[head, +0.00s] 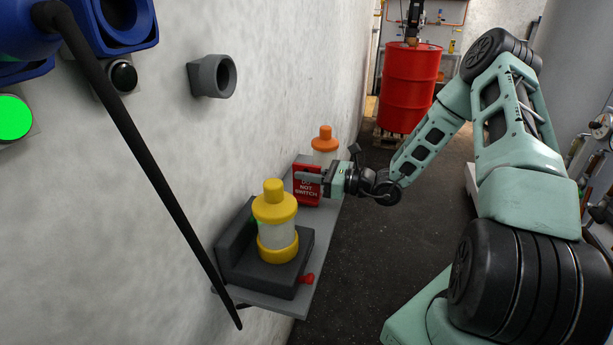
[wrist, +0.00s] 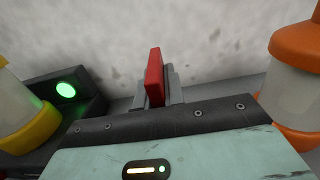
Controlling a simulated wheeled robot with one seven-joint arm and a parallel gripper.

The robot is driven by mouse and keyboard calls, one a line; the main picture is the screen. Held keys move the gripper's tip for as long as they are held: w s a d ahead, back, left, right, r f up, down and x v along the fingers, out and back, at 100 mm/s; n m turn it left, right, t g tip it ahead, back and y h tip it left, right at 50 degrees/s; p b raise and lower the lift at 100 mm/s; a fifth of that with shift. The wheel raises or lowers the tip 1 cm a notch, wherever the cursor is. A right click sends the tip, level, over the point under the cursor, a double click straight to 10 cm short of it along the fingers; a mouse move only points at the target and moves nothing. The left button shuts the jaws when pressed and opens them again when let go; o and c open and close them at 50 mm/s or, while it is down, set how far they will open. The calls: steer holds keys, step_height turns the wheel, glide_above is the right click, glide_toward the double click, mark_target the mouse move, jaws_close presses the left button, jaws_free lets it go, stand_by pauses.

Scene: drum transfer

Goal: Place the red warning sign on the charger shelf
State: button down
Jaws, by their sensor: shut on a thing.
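The red warning sign (head: 307,187), with white text reading "DO NOT SWITCH", stands upright at the far part of the grey charger shelf (head: 318,228). My gripper (head: 309,178) is shut on the sign, with a grey finger across its front near the top. In the wrist view the sign (wrist: 154,76) shows edge-on, between the fingers. I cannot tell whether its bottom edge touches the shelf.
A yellow-capped canister (head: 275,222) sits in a dark charger (head: 225,250) in front of the sign. An orange-capped canister (head: 325,140) stands behind it. The wall borders the shelf's left side. A red drum (head: 408,88) stands farther back.

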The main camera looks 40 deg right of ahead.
steer(key=shift+f, duration=0.5)
steer(key=c, duration=1.5)
jaws_free()
steer(key=shift+d+f, duration=0.1)
steer(key=shift+r, duration=0.2)
steer(key=b+v, duration=0.3)
steer(key=v, duration=0.9)
steer(key=shift+s+f, duration=0.1)
